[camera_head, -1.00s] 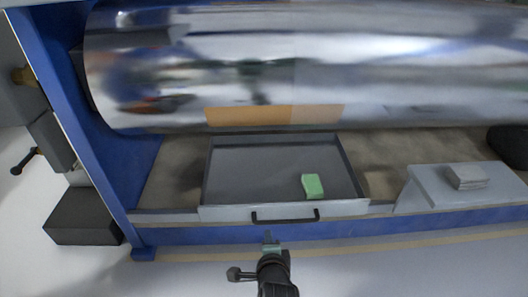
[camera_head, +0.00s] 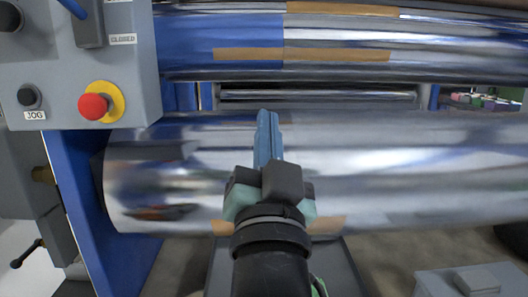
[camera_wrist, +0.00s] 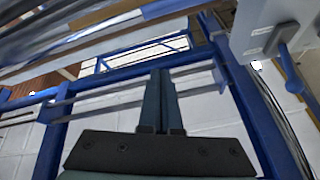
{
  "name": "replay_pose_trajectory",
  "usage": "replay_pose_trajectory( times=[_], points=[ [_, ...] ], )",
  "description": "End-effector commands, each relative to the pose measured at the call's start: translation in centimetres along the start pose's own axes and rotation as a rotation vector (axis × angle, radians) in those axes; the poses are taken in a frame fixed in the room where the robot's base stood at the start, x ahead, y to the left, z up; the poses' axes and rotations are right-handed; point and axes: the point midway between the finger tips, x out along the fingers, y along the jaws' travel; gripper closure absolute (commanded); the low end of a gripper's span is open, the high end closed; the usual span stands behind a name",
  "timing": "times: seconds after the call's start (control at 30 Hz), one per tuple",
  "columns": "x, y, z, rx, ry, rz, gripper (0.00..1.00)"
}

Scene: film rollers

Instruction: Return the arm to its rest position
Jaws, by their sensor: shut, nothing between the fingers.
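My gripper (camera_head: 267,118) is shut and empty, with its blue fingers together and pointing up in front of the lower metal roller (camera_head: 400,165). My arm rises from the bottom middle of the head view and covers part of the grey drawer tray (camera_head: 345,268) below the roller. A small part of a green block (camera_head: 318,286) shows beside the arm, low in the tray.
An upper roller (camera_head: 440,45) spans the top of the head view. At left is a grey control box (camera_head: 60,70) with a red button (camera_head: 93,106). A grey pad (camera_head: 478,279) lies on a grey block at lower right. Blue frame bars (camera_wrist: 255,120) surround the wrist view.

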Motion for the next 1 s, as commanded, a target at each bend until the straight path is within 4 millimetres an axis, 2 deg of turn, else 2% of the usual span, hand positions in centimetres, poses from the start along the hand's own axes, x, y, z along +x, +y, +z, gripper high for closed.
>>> replay_pose_trajectory(
  times=[0.03,0.1,0.23,0.27,0.3,1.0],
  points=[
    [-0.4,-1.8,-4.2,-0.073,0.073,-0.025,1.0],
    [-1.7,-3.9,-9.0,-0.183,0.169,-0.048,1.0],
    [-5.4,-7.6,-17.5,-0.387,0.36,-0.064,1.0],
    [-4.7,-8.2,-18.9,-0.399,0.36,-0.061,1.0],
    [-3.5,-8.6,-20.0,-0.392,0.347,-0.06,1.0],
    [6.4,-15.8,-37.7,-0.385,0.342,-0.063,1.0]
  ],
)
